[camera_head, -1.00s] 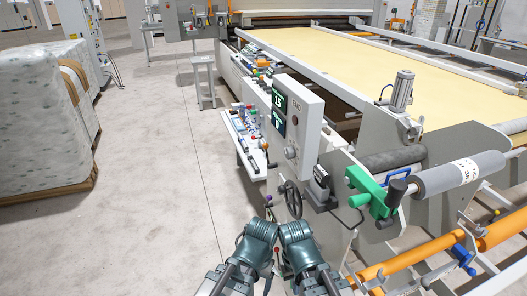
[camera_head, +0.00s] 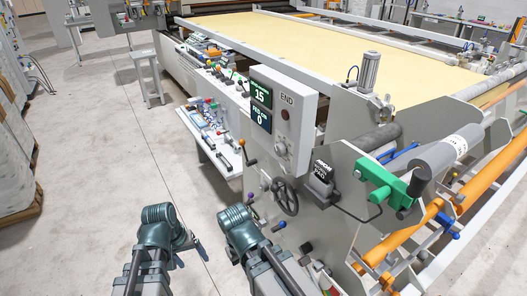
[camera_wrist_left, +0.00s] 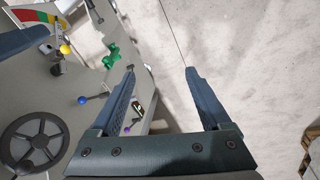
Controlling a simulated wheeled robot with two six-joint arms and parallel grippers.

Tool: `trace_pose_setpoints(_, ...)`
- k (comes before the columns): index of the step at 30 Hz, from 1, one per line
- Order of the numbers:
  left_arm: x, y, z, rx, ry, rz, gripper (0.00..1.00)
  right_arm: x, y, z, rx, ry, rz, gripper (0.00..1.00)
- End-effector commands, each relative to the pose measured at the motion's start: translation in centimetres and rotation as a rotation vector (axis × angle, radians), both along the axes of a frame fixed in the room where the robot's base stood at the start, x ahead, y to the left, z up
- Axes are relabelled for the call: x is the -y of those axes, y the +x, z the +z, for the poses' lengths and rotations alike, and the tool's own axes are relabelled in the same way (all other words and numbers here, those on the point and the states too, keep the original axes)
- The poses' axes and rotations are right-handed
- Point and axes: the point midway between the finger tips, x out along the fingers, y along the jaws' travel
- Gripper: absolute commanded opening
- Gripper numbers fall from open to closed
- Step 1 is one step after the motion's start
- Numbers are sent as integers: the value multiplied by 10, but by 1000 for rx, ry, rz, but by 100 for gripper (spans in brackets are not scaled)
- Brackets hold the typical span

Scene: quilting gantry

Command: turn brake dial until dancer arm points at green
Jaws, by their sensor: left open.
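A red, yellow and green scale (camera_wrist_left: 45,15) shows at the top left of the left wrist view, cut off by the edge. A short lever with a yellow ball (camera_wrist_left: 65,49) stands below it; I cannot tell whether this is the dancer arm. My left gripper (camera_head: 188,250) is open and empty, over bare floor beside the machine. My right gripper (camera_head: 272,228) is in front of the panel; its opening is unclear.
A black handwheel (camera_head: 285,196) projects from the machine's end, with a blue-knobbed lever (camera_wrist_left: 82,99) and a purple knob (camera_wrist_left: 127,130) nearby. A control box (camera_head: 284,112) stands above. Orange rollers (camera_head: 400,236) lie at right.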

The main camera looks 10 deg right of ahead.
Motion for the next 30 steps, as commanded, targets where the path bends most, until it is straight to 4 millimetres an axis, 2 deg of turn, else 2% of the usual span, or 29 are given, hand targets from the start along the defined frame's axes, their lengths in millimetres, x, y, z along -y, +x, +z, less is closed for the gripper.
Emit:
trace_pose_setpoints(8, 33, 33, 18, 25, -274, 163, 81, 0, 0, -1, 0, 0, 0, 0)
trace_pose_setpoints(13, 70, 56, 45, 14, -519, 279, 81, 0, 0, -1, 0, 0, 0, 0)
trace_pose_setpoints(17, 110, 80, 87, -38, -795, 398, 81, 0, 0, -1, 0, 0, 0, 0)
trace_pose_setpoints(21, 141, 102, 141, -138, -1098, 522, 81, 0, 0, -1, 0, 0, 0, 0)
trace_pose_setpoints(25, 153, 118, 182, -232, -1303, 605, 81, 0, 0, -1, 0, 0, 0, 0)
trace_pose_setpoints(30, 156, 127, 210, -311, -1443, 657, 81, 0, 0, -1, 0, 0, 0, 0)
